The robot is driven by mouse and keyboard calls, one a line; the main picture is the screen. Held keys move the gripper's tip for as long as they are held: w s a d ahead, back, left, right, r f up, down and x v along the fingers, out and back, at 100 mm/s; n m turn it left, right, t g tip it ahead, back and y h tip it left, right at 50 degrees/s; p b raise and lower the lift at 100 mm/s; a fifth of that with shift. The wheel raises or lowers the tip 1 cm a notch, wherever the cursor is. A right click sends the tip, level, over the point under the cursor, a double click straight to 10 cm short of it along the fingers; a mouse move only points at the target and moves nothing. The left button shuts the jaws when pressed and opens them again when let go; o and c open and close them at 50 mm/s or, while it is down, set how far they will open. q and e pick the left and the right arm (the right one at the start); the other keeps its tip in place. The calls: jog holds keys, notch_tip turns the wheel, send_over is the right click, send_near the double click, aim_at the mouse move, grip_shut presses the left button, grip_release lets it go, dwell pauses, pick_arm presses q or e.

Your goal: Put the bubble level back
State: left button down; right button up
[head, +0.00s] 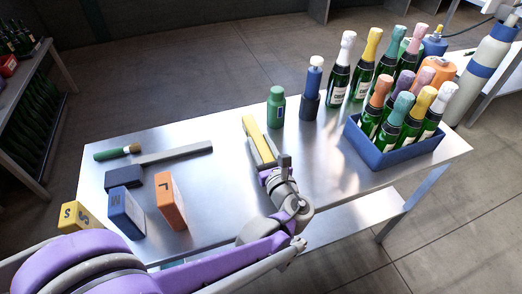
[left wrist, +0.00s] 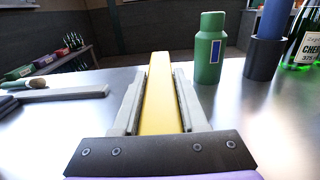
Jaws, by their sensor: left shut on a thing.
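The bubble level is a yellow bar (head: 254,133) at the middle of the metal table. My left gripper (head: 260,148) is shut on it, with one grey finger along each side. In the left wrist view the level (left wrist: 160,95) lies lengthwise between the fingers and points away from the wrist. Its near end is hidden at the palm, and no vial shows. I cannot tell whether it touches the table. My right gripper is in neither view.
A green bottle (head: 276,107) stands just beyond the level, beside a blue tool in a dark holder (head: 310,103). Foil-topped bottles and a blue crate (head: 395,155) are at the right. A mallet (head: 125,177), brush (head: 115,152) and lettered blocks (head: 171,202) are at the left.

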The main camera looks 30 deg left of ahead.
pick_arm(q)
jog(key=shift+f, duration=1.1)
jog(key=shift+b, duration=0.3)
jog(key=shift+f, duration=0.2)
jog(key=shift+c, duration=2.2)
grip_release()
jog(key=shift+r, duration=0.1)
jog(key=shift+d+r, duration=0.15)
jog(key=p+v, duration=0.1)
jog(key=v, duration=1)
jog(key=shift+s+d, duration=0.25)
jog(key=shift+s, duration=0.05)
